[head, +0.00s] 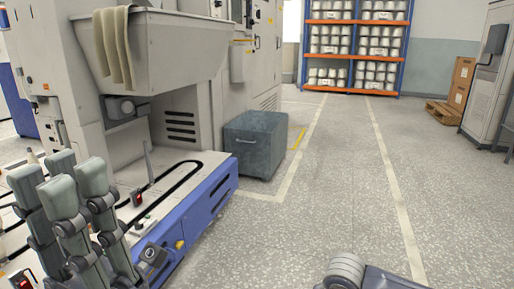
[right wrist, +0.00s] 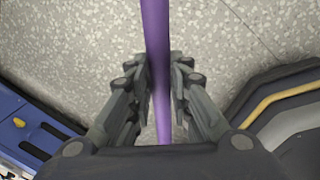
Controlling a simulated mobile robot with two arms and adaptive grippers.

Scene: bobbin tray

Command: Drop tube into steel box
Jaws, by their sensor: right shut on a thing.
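A long purple tube (right wrist: 157,45) runs from top to bottom through the right wrist view. My right gripper (right wrist: 162,80) is shut on the tube, with fingers on both sides of it.
A large grey machine (head: 185,130) with a hopper and a blue-sided base (head: 208,207) fills the left. Open speckled floor (head: 330,190) lies to the right of the box. A rack (head: 354,45) of white bobbins stands at the back, with cartons (head: 461,80) on a pallet at right.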

